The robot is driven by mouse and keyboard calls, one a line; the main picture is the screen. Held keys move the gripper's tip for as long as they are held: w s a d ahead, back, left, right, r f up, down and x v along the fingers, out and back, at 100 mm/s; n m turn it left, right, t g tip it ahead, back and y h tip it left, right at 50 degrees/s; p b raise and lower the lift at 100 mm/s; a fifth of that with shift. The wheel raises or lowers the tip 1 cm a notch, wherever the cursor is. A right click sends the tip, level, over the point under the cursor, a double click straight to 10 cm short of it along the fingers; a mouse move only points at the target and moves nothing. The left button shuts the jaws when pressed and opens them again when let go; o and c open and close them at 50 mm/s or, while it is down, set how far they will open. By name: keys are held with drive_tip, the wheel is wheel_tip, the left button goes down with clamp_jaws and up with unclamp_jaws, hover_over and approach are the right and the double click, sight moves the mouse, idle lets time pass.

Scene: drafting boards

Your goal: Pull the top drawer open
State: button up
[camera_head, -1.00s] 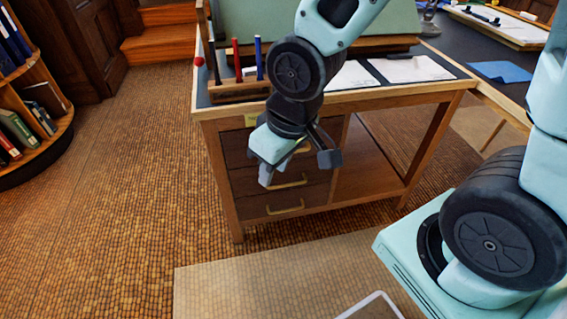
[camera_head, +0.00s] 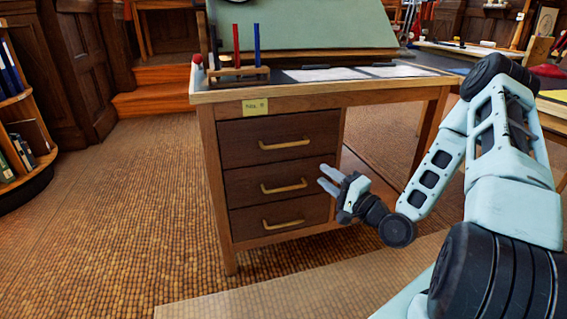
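The desk holds a stack of three dark wooden drawers with brass bar handles. The top drawer (camera_head: 240,150) is flush with the frame, and its handle (camera_head: 284,144) shows in full. The middle drawer (camera_head: 240,188) and the bottom drawer (camera_head: 245,224) are also flush. My gripper (camera_head: 324,180) is to the right of the middle drawer's handle, lower than the top handle, with its fingers pointing left. The two fingers are apart with nothing seen between them. It appears in front of the drawers' right edge; I cannot tell how far off.
The desk top (camera_head: 300,89) carries a pen rack (camera_head: 238,75) with red and blue pens, white papers (camera_head: 330,74) and a green drafting board (camera_head: 310,25). A yellow label (camera_head: 255,107) is above the top drawer. The floor left of the desk is clear.

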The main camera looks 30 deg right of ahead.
sight(287, 145)
drive_tip(key=b+x, duration=0.3)
drive_tip(key=x, duration=0.2)
drive_tip(key=b+x, duration=0.4)
drive_tip(key=x, duration=0.2)
drive_tip(key=b+x, duration=0.3)
drive_tip(key=x, duration=0.3)
drive_tip(key=shift+w+d+r+b, duration=0.1)
drive_tip(key=shift+d+r+b, duration=0.1)
drive_tip(key=shift+d+b, duration=0.2)
clamp_jaws()
